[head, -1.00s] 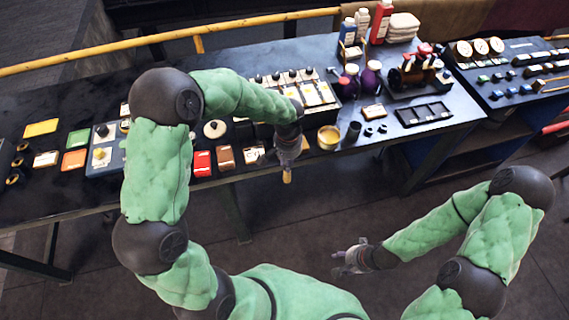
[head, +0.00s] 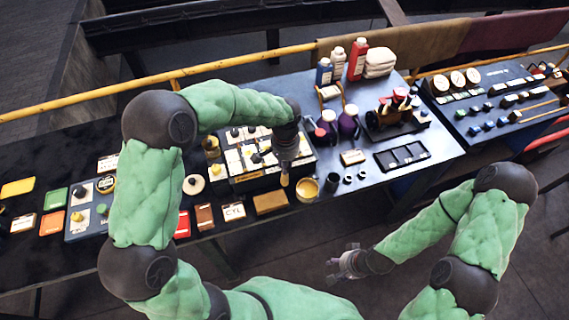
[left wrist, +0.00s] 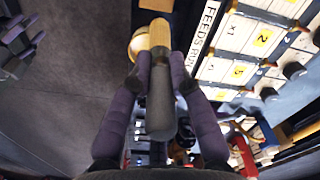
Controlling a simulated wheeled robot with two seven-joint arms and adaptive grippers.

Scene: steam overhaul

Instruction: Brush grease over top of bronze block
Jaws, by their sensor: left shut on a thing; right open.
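My left gripper (head: 286,152) is shut on a brush, whose yellowish tip (head: 284,180) points down over the bench's front part. In the left wrist view the brush's grey handle (left wrist: 160,105) sits between the fingers (left wrist: 158,72), and its yellow end overlaps a round tin (left wrist: 138,42). The bronze block (head: 271,202) lies flat near the bench's front edge, just left of and in front of the brush tip. The yellow tin (head: 307,188), seemingly the grease, stands just right of the tip. I cannot tell whether the tip touches anything. My right gripper (head: 346,265) is open and empty, away from the bench.
A labelled compartment rack (head: 250,158) stands behind the block. A dark cup (head: 332,183) is right of the tin. A CYL card (head: 233,212) lies left of the block. Purple bottles (head: 348,122) and a black tray (head: 402,155) are further right.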

